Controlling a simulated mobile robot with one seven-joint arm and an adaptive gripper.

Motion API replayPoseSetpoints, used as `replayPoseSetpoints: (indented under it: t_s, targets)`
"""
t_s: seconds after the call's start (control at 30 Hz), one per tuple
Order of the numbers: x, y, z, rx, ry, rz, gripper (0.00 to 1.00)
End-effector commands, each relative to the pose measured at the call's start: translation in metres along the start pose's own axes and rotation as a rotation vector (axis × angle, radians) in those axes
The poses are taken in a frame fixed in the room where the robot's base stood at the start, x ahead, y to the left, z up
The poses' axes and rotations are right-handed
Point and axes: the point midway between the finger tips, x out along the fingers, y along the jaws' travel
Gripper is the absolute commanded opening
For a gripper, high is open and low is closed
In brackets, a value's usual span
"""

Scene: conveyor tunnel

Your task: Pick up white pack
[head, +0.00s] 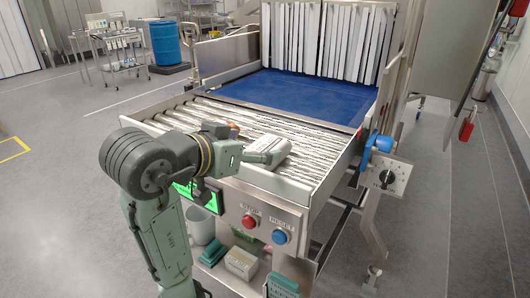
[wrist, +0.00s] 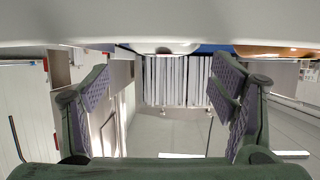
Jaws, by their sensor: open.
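The white pack (head: 267,151) lies tilted at the near end of the conveyor's metal rollers in the head view. My gripper (head: 228,156) is low beside its left end, and my wrist partly hides the space between them. In the wrist view my gripper (wrist: 160,85) is open, with its two ridged pads wide apart and nothing seen between them. A broad pale surface (wrist: 160,20) fills the top of that view, very close; I cannot tell if it is the pack.
Beyond the rollers (head: 190,113) are a blue belt (head: 290,92) and a white strip curtain (head: 325,40). An orange item (head: 233,127) lies behind my gripper. A red button (head: 249,221) and blue button (head: 280,237) are on the front panel, above small boxes and a cup (head: 199,226).

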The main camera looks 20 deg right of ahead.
Motion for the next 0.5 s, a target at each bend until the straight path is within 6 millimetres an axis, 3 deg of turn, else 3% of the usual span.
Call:
replayPoseSetpoints:
  t_s: [0.27, 0.5]
  targets:
    - [0.025, -0.001, 0.000, -0.002, 0.000, -0.001, 0.78]
    - [0.060, -0.003, 0.003, -0.003, -0.002, 0.001, 0.78]
